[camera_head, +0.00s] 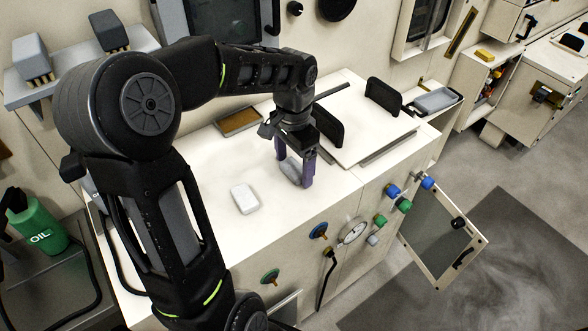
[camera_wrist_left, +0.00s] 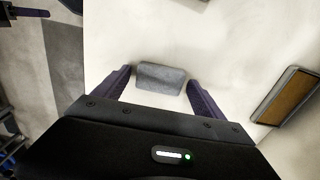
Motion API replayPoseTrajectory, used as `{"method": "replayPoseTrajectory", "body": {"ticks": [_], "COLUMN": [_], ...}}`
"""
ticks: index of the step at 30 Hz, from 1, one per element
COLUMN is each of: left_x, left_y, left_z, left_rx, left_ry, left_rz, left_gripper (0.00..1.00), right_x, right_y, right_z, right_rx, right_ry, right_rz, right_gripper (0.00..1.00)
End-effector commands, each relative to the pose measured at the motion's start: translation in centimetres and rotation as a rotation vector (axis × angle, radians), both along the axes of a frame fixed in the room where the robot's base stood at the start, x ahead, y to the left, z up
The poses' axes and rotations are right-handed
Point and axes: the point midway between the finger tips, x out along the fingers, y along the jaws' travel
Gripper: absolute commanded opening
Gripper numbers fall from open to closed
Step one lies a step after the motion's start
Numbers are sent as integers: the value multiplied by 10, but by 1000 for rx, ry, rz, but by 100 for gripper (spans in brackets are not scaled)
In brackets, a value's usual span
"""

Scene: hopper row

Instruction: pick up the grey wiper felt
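The grey wiper felt (camera_head: 291,171) is a small flat grey block on the white cabinet top (camera_head: 215,190). In the left wrist view the felt (camera_wrist_left: 160,78) lies between the fingertips of my left gripper (camera_wrist_left: 157,82), with a gap on each side. My left gripper (camera_head: 295,172) points down at the felt in the head view, its purple fingers apart. One finger partly covers the felt there. Whether the fingertips touch the cabinet top I cannot tell.
A white block (camera_head: 244,199) lies on the top left of the felt. A brown-bottomed tray (camera_head: 240,121) sits behind. A raised white lid with black handles (camera_head: 365,125) is to the right. Coloured knobs (camera_head: 392,190) and an open door (camera_head: 440,243) are on the front.

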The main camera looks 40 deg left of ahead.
Motion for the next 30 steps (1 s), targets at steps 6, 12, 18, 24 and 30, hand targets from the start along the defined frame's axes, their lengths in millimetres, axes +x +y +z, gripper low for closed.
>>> {"method": "replayPoseTrajectory", "body": {"ticks": [6,12,18,24,30], "left_x": [0,0,0,0,1], "left_y": [0,0,0,0,0], "left_z": [0,0,0,0,6], "left_rx": [0,0,0,0,0], "left_ry": [0,0,0,0,-2], "left_rz": [0,0,0,0,0], "left_gripper": [62,46,29,24,24], "right_x": [0,0,0,0,0], "right_y": [0,0,0,0,0], "right_z": [0,0,0,0,0], "right_rx": [0,0,0,0,0], "right_ry": [0,0,0,0,0], "right_rz": [0,0,0,0,0], "right_gripper": [36,36,36,36,36]}}
